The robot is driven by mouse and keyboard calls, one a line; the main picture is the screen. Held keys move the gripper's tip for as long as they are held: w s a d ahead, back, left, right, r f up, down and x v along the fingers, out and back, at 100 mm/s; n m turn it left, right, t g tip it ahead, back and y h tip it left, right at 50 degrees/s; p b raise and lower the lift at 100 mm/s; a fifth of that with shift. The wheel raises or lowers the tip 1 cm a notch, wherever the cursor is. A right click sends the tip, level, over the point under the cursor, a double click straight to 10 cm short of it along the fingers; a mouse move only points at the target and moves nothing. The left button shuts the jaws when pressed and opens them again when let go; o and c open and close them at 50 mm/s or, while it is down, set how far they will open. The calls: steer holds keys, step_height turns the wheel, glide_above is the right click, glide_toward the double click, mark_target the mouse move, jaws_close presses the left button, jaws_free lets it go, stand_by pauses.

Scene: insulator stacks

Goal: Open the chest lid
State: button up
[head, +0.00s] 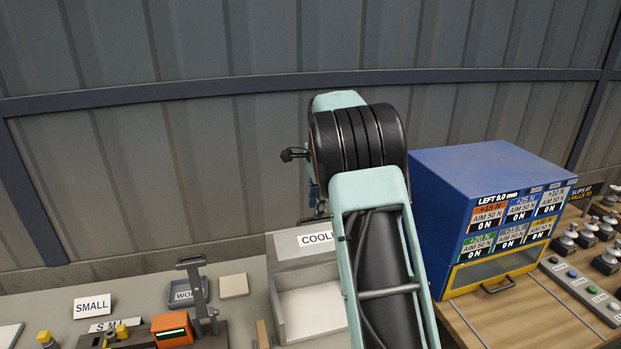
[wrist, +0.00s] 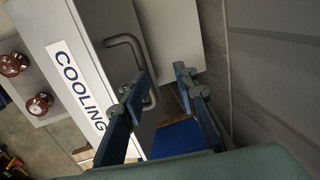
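The grey chest shows in the wrist view as a pale panel with a COOLING label (wrist: 80,90). A bent grey bar handle (wrist: 132,43) stands out beside the label. My gripper (wrist: 161,75) is open, its two blue fingers apart. The handle's lower end is close to the left finger and partly behind it; I cannot tell whether they touch. In the head view the label (head: 317,239) is partly cut off by my arm, on an upright grey panel behind a pale, open-looking compartment (head: 312,308). My gripper is hidden behind my arm there.
A blue cabinet (head: 475,185) with coloured labels stands right of my arm. Left are a SMALL sign (head: 92,307), an orange device (head: 173,329) and a grey tray (head: 188,291). Brown insulators (wrist: 38,103) show in the wrist view. A corrugated wall (head: 200,170) closes the back.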

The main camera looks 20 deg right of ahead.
steer(key=w+r, duration=0.5)
steer(key=w, duration=0.1)
stand_by(0.7)
stand_by(0.4)
